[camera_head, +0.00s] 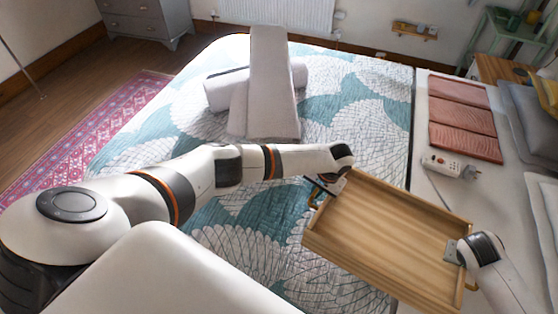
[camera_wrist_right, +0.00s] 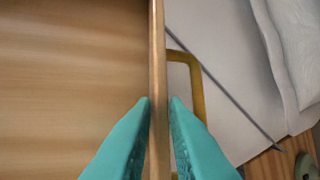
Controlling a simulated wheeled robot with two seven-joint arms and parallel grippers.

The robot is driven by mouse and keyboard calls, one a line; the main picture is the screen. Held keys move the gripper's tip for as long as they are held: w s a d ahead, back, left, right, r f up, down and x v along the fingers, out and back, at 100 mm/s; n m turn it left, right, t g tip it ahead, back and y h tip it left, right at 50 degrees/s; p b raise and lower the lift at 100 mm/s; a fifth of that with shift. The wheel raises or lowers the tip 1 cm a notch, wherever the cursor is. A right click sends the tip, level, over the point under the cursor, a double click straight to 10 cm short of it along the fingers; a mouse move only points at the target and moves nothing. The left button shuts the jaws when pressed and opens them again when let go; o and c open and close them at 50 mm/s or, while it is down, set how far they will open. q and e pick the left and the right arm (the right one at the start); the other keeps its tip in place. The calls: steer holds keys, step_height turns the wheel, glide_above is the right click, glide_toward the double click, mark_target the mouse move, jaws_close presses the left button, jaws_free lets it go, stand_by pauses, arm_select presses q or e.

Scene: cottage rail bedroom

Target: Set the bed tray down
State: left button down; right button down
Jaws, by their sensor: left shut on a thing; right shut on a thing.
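The wooden bed tray (camera_head: 385,238) has low walls and a brass-coloured handle at each end. It lies over the right part of the patterned quilt (camera_head: 345,110), near the pale strip at right. I cannot tell whether its underside touches the bed. My left gripper (camera_head: 325,188) is shut on the tray's left end wall, beside the handle. My right gripper (camera_head: 455,252) is shut on the right end wall. In the right wrist view, the teal fingers (camera_wrist_right: 160,104) straddle the thin wall, with the handle (camera_wrist_right: 193,75) just outside.
Pale bolsters and a long cushion (camera_head: 268,80) lie farther back on the bed. Pink folded cloths (camera_head: 463,117) and a white power strip (camera_head: 446,163) lie on the pale surface at right, beside grey pillows (camera_head: 525,115). The quilt left of the tray is clear except for my arm.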

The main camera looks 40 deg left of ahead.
arm_select(q)
steer(key=shift+w+a+f, duration=0.1)
steer(key=shift+f, duration=0.35)
arm_select(e)
steer(key=shift+d+f, duration=0.1)
steer(key=shift+f, duration=0.35)
arm_select(q)
steer(key=c, duration=1.9)
jaws_free()
steer(key=shift+f+b, duration=0.15)
steer(key=shift+b, duration=0.2)
steer(key=shift+c, duration=0.2)
arm_select(e)
steer(key=c, duration=1.9)
jaws_free()
steer(key=shift+f, duration=0.15)
arm_select(q)
steer(key=o, duration=0.4)
arm_select(e)
steer(key=o, duration=0.5)
steer(key=shift+c, duration=0.2)
arm_select(q)
steer(key=shift+o, duration=0.2)
steer(key=shift+r, duration=0.2)
arm_select(e)
steer(key=shift+r, duration=0.2)
